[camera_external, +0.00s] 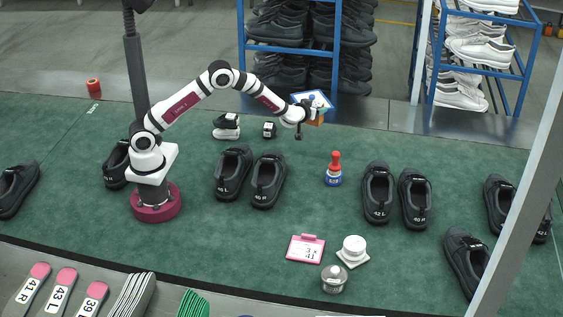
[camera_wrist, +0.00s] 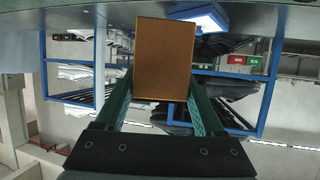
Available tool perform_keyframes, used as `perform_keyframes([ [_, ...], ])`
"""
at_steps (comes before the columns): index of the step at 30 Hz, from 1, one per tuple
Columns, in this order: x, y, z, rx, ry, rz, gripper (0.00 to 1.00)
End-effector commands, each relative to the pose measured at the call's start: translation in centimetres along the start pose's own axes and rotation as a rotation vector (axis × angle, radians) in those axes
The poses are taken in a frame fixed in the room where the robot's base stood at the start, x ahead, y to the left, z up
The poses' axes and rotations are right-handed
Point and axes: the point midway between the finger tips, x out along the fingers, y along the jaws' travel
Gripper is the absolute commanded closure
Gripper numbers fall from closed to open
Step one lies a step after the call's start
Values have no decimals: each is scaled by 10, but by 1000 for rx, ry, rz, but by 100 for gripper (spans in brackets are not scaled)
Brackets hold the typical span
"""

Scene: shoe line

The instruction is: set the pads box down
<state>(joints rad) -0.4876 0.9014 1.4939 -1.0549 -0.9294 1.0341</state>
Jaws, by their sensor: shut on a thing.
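The pads box appears as a small orange-brown box (camera_external: 317,121) at the end of my arm in the external view. In the wrist view its flat brown face (camera_wrist: 164,60) fills the space between the two green fingers. My gripper (camera_external: 309,109) is shut on it. It is at the far side of the green work surface (camera_external: 300,219), and the box looks raised above it. The gap beneath the box is hard to judge.
A blue-edged white panel (camera_external: 311,97) is close behind the gripper; it also shows in the wrist view (camera_wrist: 204,17). A red-topped blue bottle (camera_external: 334,171) stands nearer the camera. Pairs of black shoes (camera_external: 250,176) flank a clear green stretch. Racks stand behind.

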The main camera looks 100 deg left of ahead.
Motion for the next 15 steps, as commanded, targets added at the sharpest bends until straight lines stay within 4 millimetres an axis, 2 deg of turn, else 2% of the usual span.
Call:
perform_keyframes([
  [7, -18, 0, -45, -4, 3, 2, 87],
  [15, -58, 40, -23, 23, 1, 57, 87],
])
